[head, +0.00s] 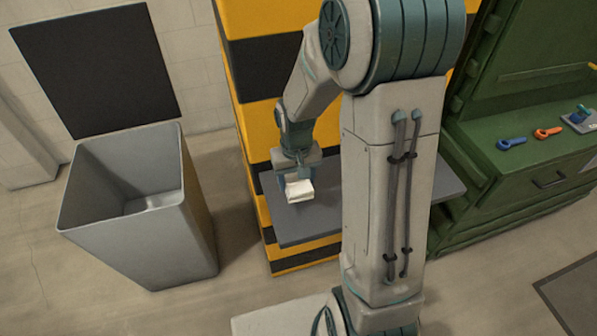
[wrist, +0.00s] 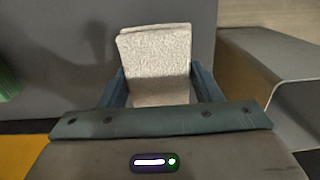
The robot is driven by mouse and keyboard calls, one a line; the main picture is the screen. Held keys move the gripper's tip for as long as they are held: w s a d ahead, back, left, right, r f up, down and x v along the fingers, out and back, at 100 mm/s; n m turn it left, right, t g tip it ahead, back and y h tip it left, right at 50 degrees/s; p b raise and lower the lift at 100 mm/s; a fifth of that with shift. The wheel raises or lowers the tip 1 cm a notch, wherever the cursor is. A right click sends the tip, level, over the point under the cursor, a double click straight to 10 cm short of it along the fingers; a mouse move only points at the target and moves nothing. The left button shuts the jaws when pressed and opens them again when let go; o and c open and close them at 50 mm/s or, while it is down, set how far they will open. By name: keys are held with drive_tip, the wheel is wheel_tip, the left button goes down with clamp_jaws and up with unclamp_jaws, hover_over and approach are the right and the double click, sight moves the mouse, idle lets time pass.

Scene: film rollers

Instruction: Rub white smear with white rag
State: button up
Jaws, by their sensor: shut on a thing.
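My gripper (head: 297,180) is shut on a folded white rag (head: 300,190). The rag is held over the left part of a grey shelf (head: 308,225) in front of a yellow and black striped pillar. In the wrist view the rag (wrist: 158,60) stands out between the two fingers of my gripper (wrist: 158,90), with the grey surface behind it. I cannot tell whether the rag touches the shelf. No white smear can be made out; my arm hides the middle of the shelf in the head view.
A tall open grey bin (head: 135,205) stands left of the shelf. A green cabinet (head: 520,185) with blue and orange tools on its ledge stands to the right. The striped pillar (head: 262,65) rises behind the shelf.

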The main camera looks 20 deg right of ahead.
drive_tip(key=shift+r+p, duration=0.8)
drive_tip(key=shift+r, duration=0.7)
